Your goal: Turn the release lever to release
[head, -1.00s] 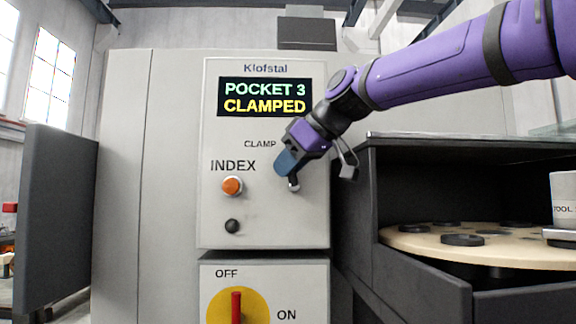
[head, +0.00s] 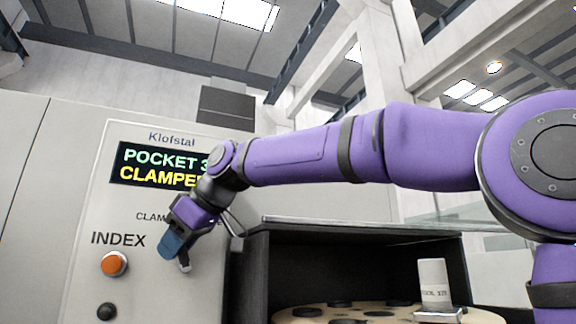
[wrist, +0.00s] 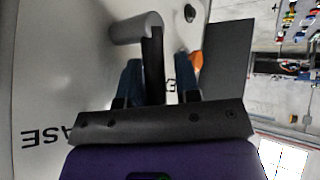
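The release lever shows in the wrist view as a dark bar (wrist: 153,65) with a grey cylindrical end (wrist: 137,27). My gripper (wrist: 160,72) has its blue fingers on either side of the bar. A gap shows between the bar and the right finger; whether the left finger touches is unclear. In the head view my gripper (head: 175,256) is at the control panel (head: 85,215), by the partly covered CLAMP label, and hides most of the lever. The display (head: 150,165) reads POCKET 3 and CLAMPED, its right end hidden by my arm.
An orange INDEX button (head: 114,264) and a black knob (head: 106,312) sit on the panel left of my gripper. A dark open housing (head: 370,262) with a round pocketed plate (head: 290,314) and a labelled tool holder (head: 433,285) stands to the right.

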